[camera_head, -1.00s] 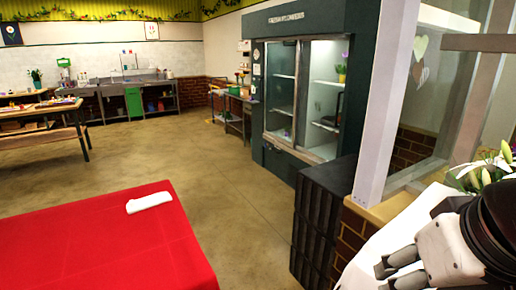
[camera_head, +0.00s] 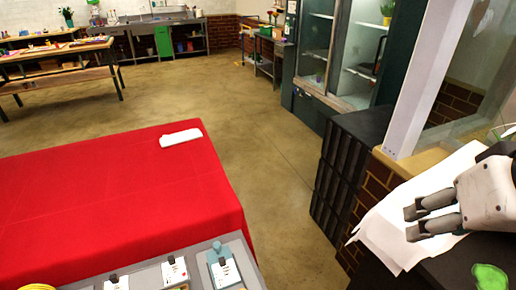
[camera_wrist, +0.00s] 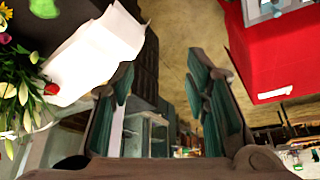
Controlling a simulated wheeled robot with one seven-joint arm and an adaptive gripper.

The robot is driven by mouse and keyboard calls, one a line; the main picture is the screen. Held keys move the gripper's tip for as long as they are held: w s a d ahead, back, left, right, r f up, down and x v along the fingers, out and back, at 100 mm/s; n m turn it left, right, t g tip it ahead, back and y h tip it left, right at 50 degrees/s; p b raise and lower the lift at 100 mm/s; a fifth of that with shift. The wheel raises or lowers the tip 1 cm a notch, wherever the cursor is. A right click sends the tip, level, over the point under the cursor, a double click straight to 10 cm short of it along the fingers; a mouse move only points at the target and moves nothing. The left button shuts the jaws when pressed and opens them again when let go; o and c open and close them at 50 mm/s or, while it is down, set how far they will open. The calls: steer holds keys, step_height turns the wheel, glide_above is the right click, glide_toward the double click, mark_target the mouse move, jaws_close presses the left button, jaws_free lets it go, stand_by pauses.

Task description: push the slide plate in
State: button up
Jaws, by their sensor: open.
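I cannot single out a slide plate with certainty. A grey panel (camera_head: 243,244) with several white labelled plates shows at the bottom edge of the head view, in front of the red-covered table (camera_head: 90,200). One plate (camera_head: 228,272) on it carries a grey-blue knob (camera_head: 217,247); the panel's lower part is cut off. My gripper (camera_head: 412,222) is at the right, over the white paper sheet and far from the panel. In the wrist view its two fingers (camera_wrist: 160,85) are apart with nothing between them.
White paper (camera_head: 385,235) lies on a dark counter (camera_head: 450,265) at the right. Dark stacked crates (camera_head: 345,165) stand beside a brick base. A white folded item (camera_head: 181,137) lies on the red table. Open floor (camera_head: 275,185) lies between table and crates.

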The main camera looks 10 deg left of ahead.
steer(key=shift+w+a, duration=0.1)
steer(key=shift+w, duration=0.1)
steer(key=c, duration=0.4)
steer(key=w+a, duration=0.2)
steer(key=w, duration=0.1)
steer(key=w+a+f+n, duration=0.1)
steer(key=w+a, duration=0.2)
steer(key=w+a+f+n, duration=0.1)
steer(key=w+a, duration=0.2)
steer(key=w, duration=0.1)
steer(key=shift+f+g+y+p, duration=0.1)
steer(key=shift+g+y+p, duration=0.25)
steer(key=shift+g+y, duration=0.05)
jaws_close()
steer(key=w+a+f+n+g+y+p, duration=0.1)
steer(key=w+a+f+n, duration=0.1)
steer(key=a+f, duration=1)
steer(key=w+a+f+n, duration=0.2)
steer(key=a+f, duration=0.7)
steer(key=a, duration=0.7)
steer(key=b+x, duration=0.6)
steer(key=x, duration=0.3)
steer(key=shift+a+f, duration=0.2)
steer(key=shift+f, duration=0.1)
